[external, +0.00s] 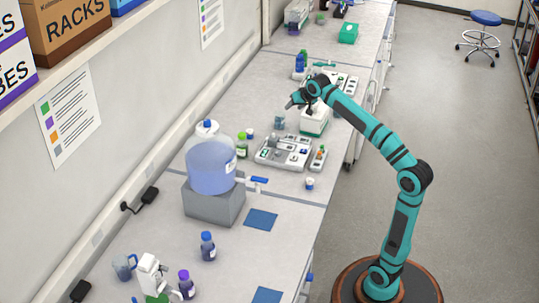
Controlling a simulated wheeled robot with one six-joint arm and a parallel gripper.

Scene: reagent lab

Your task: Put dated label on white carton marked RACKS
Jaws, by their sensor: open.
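My gripper (291,104) is open at the end of the teal arm, above the bench. It is close to a small white box-like item (314,122), just up and left of it; I cannot tell if they touch. No lettering can be read on that item. The word RACKS shows on a brown carton (72,30) on the shelf at the upper left, not on a white one. I cannot make out a dated label anywhere in this view.
A large blue-tinted carboy (211,166) stands on a grey block (213,203). A grey tray of small parts (283,153) lies below the gripper. Bottles (207,246) stand nearer. A blue mat (261,220) lies on clear bench. A stool (481,35) stands on the floor.

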